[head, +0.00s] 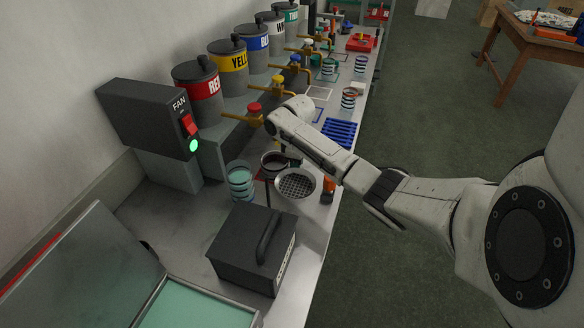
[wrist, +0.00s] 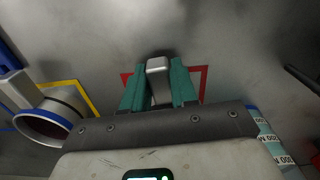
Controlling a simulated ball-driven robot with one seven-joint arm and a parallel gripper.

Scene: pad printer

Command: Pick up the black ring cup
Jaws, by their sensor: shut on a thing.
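My gripper (wrist: 157,88) has its teal fingers shut on a pale grey, handle-like block above the red square outline (wrist: 204,75) in the wrist view. I take this block for the handle of the black ring cup; the cup's body is hidden there by the gripper's own housing. In the head view a dark-rimmed cup with dark contents (head: 273,160) shows just below my wrist, over the red outline; it appears to be this cup. My arm hides the fingers there. I cannot tell whether the cup touches the bench.
Another cup with a dark red inside (wrist: 42,128) stands at the yellow outline (wrist: 75,88). A teal graduated cup (head: 240,178), a round mesh dish (head: 296,184) and a black box (head: 250,245) are close by. Paint cans (head: 197,90) with taps line the wall.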

